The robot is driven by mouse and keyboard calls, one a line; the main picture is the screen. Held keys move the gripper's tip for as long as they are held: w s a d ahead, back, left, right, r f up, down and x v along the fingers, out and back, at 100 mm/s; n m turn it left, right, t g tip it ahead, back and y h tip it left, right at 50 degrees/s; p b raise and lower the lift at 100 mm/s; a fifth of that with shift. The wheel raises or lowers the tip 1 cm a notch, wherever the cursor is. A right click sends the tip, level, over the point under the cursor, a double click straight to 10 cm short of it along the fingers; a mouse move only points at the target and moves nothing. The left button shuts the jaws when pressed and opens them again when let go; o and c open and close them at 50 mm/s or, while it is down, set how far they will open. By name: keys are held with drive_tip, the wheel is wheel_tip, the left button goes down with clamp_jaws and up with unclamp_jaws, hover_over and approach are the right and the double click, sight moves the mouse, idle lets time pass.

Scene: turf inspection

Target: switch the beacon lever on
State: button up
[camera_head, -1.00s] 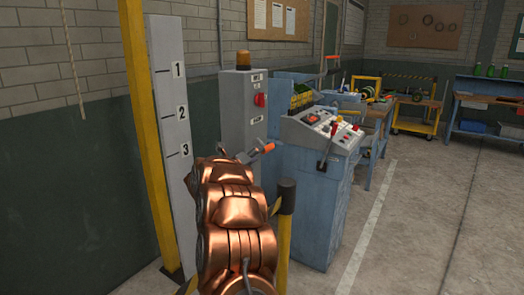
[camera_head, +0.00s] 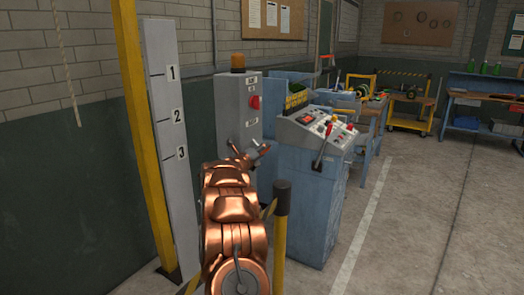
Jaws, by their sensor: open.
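The grey control cabinet (camera_head: 230,108) stands against the wall with an orange beacon (camera_head: 238,63) on top. A red knob (camera_head: 255,102) and small labels show on its front. My copper arm reaches up from the bottom of the view toward the cabinet's lower front. My gripper (camera_head: 258,150) is small and dark at the arm's far end, open, and in front of the cabinet. A small red-orange piece (camera_head: 265,147) shows at the gripper, likely the lever's grip. The lever's shaft is hidden, so I cannot tell its position or whether the gripper touches it.
A blue console (camera_head: 310,190) with several levers and buttons stands right of the cabinet. A dark-topped yellow post (camera_head: 281,225) stands close right of my arm. A numbered white post (camera_head: 168,130) and yellow column (camera_head: 147,140) are left. Floor at right is clear.

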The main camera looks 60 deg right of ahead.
clamp_jaws()
idle(0.5)
